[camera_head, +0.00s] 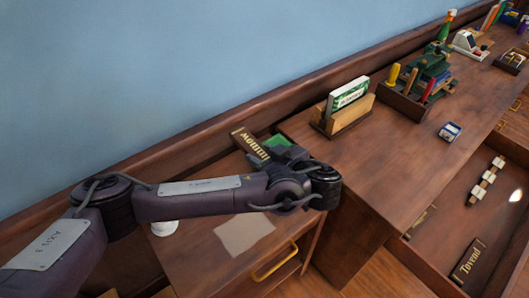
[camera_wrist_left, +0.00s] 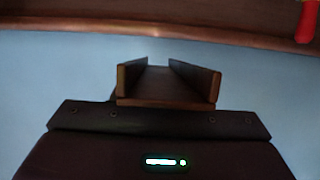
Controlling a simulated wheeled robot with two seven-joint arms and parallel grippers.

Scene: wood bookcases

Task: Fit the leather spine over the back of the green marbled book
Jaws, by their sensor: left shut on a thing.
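My left gripper (camera_head: 285,153) is over the lower desk top, partly hidden by its own wrist. In the left wrist view a dark, U-shaped channel with brown ends (camera_wrist_left: 167,100) stands out from the gripper; it looks like the leather spine, held in the shut jaws. In the head view a dark strip with gold lettering (camera_head: 250,143) shows just beyond the gripper; I cannot tell whether it is the same piece. A green-patterned book with a pale top edge (camera_head: 348,93) stands upright in a wooden holder, right of the gripper and apart from it. My right gripper is not in view.
A pale sheet (camera_head: 245,234) lies on the lower desk. A tool caddy (camera_head: 408,101) stands right of the holder. A dark gold-lettered piece (camera_head: 468,260) lies at lower right. The raised top before the holder is clear.

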